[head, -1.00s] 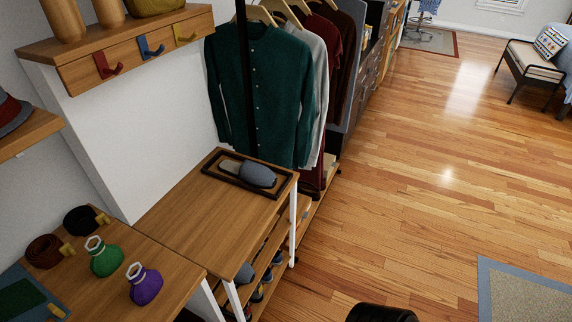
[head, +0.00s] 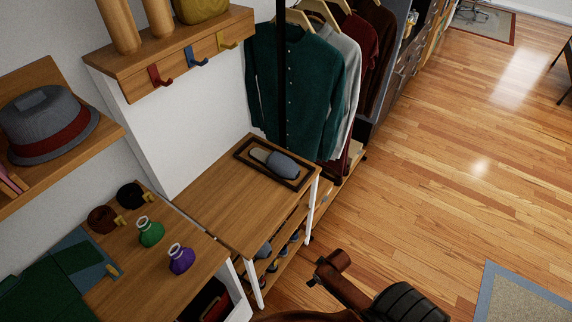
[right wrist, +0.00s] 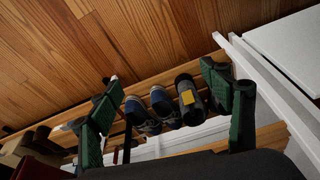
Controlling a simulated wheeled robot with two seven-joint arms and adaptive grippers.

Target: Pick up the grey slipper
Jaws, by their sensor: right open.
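A grey slipper (head: 283,166) with a pale insole lies in a dark-rimmed tray (head: 298,184) on the wooden bench top, in the head view. Another greyish shoe or slipper (head: 264,250) shows partly on the rack below the bench; its type is unclear. My right gripper (right wrist: 165,110) is open and empty in the right wrist view, its green-padded fingers apart. Beyond them are a pair of blue shoes (right wrist: 160,104) and a dark grey shoe with a yellow patch (right wrist: 188,98). The tray slipper is not visible there. My left gripper is not in view.
Green (head: 150,232) and purple (head: 181,260) pouches and rolled belts stand on the left table. A hat (head: 48,120) sits on a shelf. Clothes (head: 290,90) hang behind the bench. The wooden floor (head: 430,190) to the right is largely open.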

